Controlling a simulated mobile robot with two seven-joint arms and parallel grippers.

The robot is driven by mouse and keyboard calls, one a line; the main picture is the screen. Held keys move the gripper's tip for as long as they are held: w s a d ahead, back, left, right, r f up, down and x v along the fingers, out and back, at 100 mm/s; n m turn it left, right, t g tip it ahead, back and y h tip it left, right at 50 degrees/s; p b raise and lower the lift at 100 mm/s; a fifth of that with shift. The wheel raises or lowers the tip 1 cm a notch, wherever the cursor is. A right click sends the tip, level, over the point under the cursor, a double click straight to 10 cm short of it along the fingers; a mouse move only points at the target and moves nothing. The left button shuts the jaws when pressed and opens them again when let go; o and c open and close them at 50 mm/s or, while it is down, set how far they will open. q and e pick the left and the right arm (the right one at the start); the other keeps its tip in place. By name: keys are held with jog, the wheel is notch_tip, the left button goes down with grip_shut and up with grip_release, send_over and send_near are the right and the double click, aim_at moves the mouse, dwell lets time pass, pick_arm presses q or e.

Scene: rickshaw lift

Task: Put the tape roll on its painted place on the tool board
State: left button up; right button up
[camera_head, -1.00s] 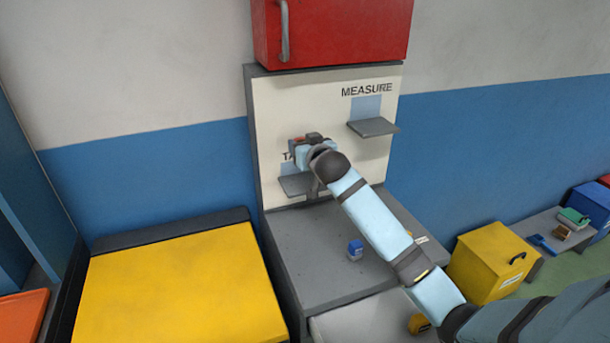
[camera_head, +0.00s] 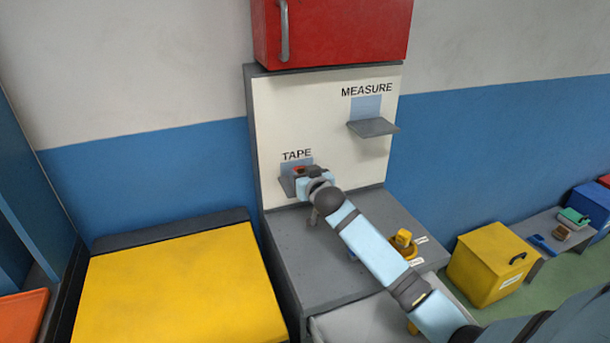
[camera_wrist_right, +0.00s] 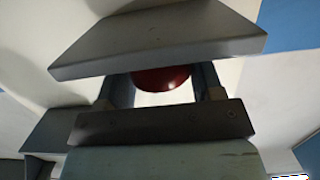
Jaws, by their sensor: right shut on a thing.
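The tape roll is a red round thing (camera_wrist_right: 160,78) between the fingers of my right gripper (camera_wrist_right: 162,88) in the wrist view. Only part of it shows; the grey shelf plate (camera_wrist_right: 160,35) hides the rest. In the head view my right gripper (camera_head: 303,174) is at the small shelf (camera_head: 286,187) under the word TAPE, with a bit of red (camera_head: 298,169) at its tip. The blue painted patch on the tool board (camera_head: 330,135) is partly covered by the gripper. I cannot tell whether the roll touches the shelf. My left gripper is not in view.
A second shelf (camera_head: 373,127) under MEASURE is empty. A yellow object (camera_head: 403,240) stands on the grey bench top (camera_head: 300,255), partly behind my arm. A red cabinet (camera_head: 345,30) hangs above. A yellow bin (camera_head: 490,262) stands at right.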

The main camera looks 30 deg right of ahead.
jog(key=o, duration=1)
jog(key=shift+f, duration=0.1)
jog(key=shift+r, duration=0.3)
jog(key=v, duration=1.2)
jog(key=shift+a+f, duration=0.1)
jog(key=shift+f, duration=0.15)
